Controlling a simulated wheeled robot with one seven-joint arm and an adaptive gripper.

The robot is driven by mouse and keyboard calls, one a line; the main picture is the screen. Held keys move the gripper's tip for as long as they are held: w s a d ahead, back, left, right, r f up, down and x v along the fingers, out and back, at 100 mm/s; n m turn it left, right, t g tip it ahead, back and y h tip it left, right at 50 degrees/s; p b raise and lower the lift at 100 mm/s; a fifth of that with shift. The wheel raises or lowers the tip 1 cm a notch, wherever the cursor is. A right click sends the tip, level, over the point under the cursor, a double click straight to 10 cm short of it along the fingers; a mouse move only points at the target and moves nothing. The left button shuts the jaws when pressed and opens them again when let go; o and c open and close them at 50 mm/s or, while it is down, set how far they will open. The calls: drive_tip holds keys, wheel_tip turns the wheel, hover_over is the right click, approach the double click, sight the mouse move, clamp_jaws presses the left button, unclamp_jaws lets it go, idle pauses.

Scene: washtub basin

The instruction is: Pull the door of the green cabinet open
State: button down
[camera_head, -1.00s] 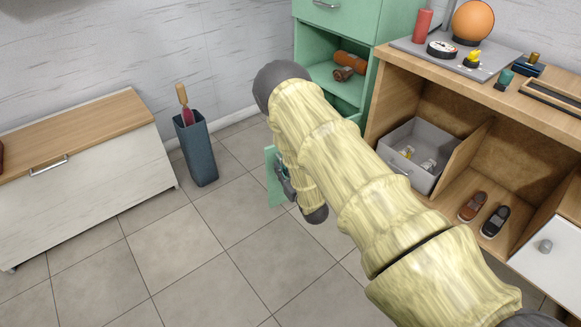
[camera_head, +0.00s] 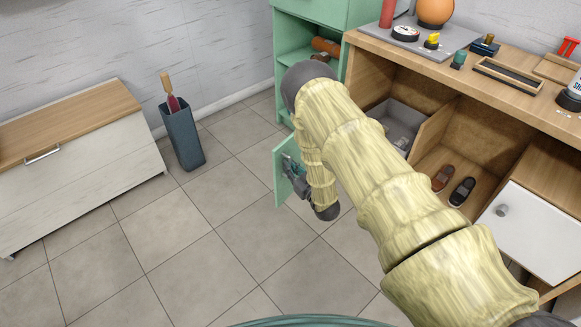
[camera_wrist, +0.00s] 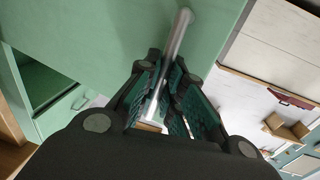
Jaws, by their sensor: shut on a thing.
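The green cabinet (camera_head: 310,12) stands against the back wall, with an open shelf holding brown and orange items. Its green door (camera_head: 284,172) is swung outward, away from the cabinet body, in the head view. My gripper (camera_head: 297,176) is at the door's face, partly hidden by my own arm. In the wrist view the green door (camera_wrist: 110,40) fills the upper left, and a silver bar handle (camera_wrist: 175,45) runs down between the dark fingers. My gripper (camera_wrist: 165,100) is shut on this handle. The hinge side of the door is hidden behind my arm.
A blue-grey bin (camera_head: 183,138) stands left of the door. A low white chest (camera_head: 80,170) is at far left. The tiled floor between is clear.

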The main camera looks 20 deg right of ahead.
drive_tip(key=shift+w+d+r, duration=0.1)
drive_tip(key=shift+w+d, duration=0.05)
drive_tip(key=shift+d, duration=0.1)
drive_tip(key=c, duration=1.5)
unclamp_jaws()
drive_tip(key=shift+a, duration=0.15)
drive_tip(key=v, duration=1.2)
drive_tip(key=shift+f, duration=0.2)
